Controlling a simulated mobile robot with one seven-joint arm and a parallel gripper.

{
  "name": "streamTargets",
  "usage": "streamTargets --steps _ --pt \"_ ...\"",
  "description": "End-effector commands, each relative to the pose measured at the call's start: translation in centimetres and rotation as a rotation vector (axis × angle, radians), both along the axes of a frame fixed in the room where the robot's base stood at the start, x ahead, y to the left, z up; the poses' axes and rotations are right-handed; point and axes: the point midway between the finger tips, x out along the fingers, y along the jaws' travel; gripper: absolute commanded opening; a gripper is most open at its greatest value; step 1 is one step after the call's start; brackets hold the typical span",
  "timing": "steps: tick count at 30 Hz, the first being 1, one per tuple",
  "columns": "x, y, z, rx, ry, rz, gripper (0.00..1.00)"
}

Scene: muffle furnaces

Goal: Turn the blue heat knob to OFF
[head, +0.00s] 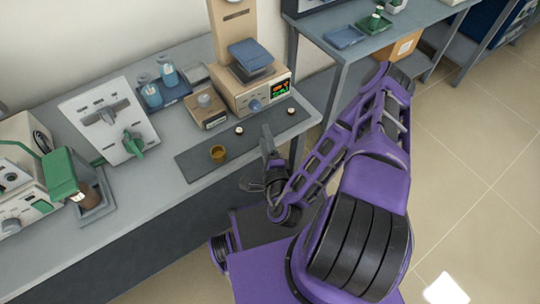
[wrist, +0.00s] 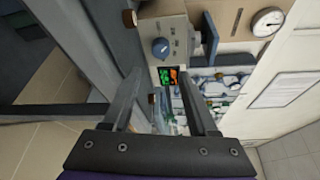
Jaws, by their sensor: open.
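The blue heat knob (head: 254,106) is on the front of a beige furnace unit (head: 232,96), beside a small lit display (head: 281,89). In the wrist view the knob (wrist: 161,48) shows beyond the fingertips with a pale mark on its face; the scale around it is too small to read. My gripper (head: 267,142) is open and empty, in front of the bench edge and apart from the knob. The wrist view shows both fingers of my gripper (wrist: 162,82) spread, with the display (wrist: 172,77) between and beyond them.
A dark mat (head: 200,165) in front of the unit holds a small brown cup (head: 218,153) and small round pieces. A beige box (head: 208,110) stands left of the knob. A white panel with a green handle (head: 133,145) stands further left. Floor is open at right.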

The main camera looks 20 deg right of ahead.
Motion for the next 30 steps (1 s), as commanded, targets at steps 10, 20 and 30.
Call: streamTargets --steps 10,20,30 --pt "-5.2 0.3 0.5 0.003 0.001 -0.003 0.59" --pt "-6.2 0.5 0.6 0.0 -0.002 0.0 0.59" --pt "-5.3 1.7 1.6 0.139 -0.055 0.049 0.77"
